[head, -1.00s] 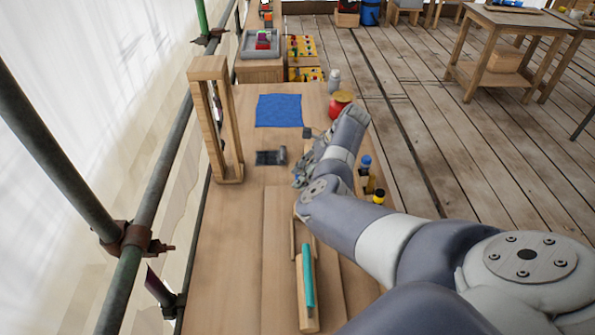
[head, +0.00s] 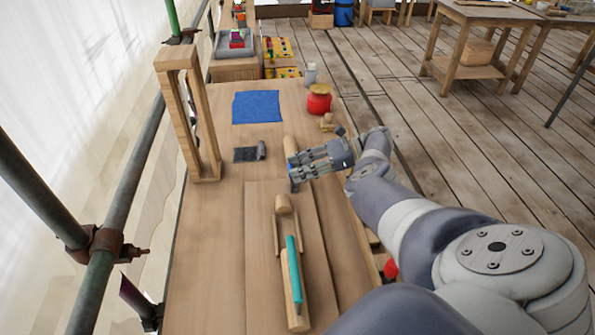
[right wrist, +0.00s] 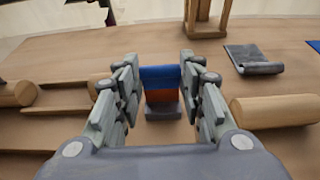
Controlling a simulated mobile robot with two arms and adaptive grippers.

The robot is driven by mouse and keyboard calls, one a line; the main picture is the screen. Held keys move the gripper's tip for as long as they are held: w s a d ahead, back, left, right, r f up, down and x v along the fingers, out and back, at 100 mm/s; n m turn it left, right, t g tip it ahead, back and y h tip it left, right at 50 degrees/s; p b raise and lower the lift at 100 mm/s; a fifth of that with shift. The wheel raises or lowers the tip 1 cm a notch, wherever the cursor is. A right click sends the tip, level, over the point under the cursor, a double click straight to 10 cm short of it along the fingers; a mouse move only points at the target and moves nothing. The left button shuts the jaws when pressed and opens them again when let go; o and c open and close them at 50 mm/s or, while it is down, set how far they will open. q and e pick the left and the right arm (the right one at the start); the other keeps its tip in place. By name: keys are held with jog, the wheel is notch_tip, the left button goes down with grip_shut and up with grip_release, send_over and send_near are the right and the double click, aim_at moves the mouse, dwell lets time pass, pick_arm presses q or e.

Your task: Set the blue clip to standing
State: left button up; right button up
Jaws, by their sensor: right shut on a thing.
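The blue clip (right wrist: 161,78) is between the fingers of my right gripper (right wrist: 160,70) in the right wrist view. It has a blue top, an orange-red band and a grey lower part. The fingers are shut on its sides. I cannot tell whether the clip touches the wood. My left gripper is not in view.
A wooden frame (head: 163,120) stands at the bench's left edge. A dark rolled strip (head: 245,154), a blue cloth (head: 256,107) and a red jar (head: 319,99) lie beyond the gripper. A teal stick (head: 294,275) rests on a wooden holder (head: 297,318) nearer me. The bench's left front is clear.

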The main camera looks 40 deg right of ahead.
jog(key=shift+o, duration=0.2)
jog(key=shift+f, duration=0.1)
jog(key=shift+c, duration=0.2)
jog(key=o, duration=1.1)
